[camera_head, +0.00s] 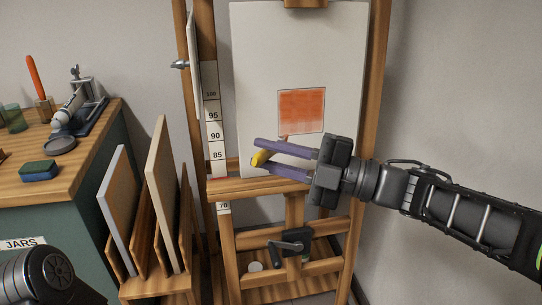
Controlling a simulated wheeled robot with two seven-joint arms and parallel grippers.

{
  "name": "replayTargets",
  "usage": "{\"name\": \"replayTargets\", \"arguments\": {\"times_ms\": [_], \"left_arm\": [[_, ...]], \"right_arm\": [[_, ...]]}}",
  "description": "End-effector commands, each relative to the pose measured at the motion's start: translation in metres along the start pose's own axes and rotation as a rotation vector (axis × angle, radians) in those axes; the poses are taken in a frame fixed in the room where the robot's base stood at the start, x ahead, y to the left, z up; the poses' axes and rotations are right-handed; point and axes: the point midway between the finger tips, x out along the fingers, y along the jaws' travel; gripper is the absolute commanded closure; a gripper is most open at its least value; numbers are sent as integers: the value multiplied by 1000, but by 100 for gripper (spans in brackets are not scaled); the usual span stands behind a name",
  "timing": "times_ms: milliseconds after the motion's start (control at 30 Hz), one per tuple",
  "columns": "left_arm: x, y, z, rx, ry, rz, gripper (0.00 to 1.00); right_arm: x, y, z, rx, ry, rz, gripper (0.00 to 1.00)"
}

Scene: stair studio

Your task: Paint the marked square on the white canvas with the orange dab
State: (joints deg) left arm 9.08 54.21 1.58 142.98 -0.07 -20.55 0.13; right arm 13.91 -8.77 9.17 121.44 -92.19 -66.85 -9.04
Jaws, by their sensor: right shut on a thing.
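The white canvas (263,60) stands upright on the wooden easel. The marked square (301,110) on it is covered with streaky orange paint, with a thin paler edge. My right gripper (258,156) is in front of the canvas's lower part, below and left of the square. Its purple fingers are shut on a yellow-handled brush (263,157). A small brownish tip shows just under the square's lower edge; whether it touches the canvas I cannot tell. My left gripper is out of view; only a dark part of my left arm shows at bottom left.
The easel (377,60) has a numbered scale (215,125) on its left and a crank (289,246) below. A rack of boards (160,200) stands left of it. The cabinet (75,170) carries a sponge (39,171), a round dish (59,146) and jars.

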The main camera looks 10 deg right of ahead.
Motion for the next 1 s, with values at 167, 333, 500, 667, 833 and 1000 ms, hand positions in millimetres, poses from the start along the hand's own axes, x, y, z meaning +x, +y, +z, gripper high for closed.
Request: {"name": "replayTargets", "arguments": {"times_ms": [167,333,500,667,833,1000], "left_arm": [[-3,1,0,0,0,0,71],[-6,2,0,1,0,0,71],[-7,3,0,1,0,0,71],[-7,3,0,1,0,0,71],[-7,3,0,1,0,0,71],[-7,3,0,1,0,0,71]], "right_arm": [[8,4,16,1,-1,0,100],[16,6,30,2,0,0,100],[22,8,40,1,0,0,100],[23,8,43,-1,-1,1,100],[23,8,43,-1,-1,1,100],[23,8,42,-1,0,1,100]]}}
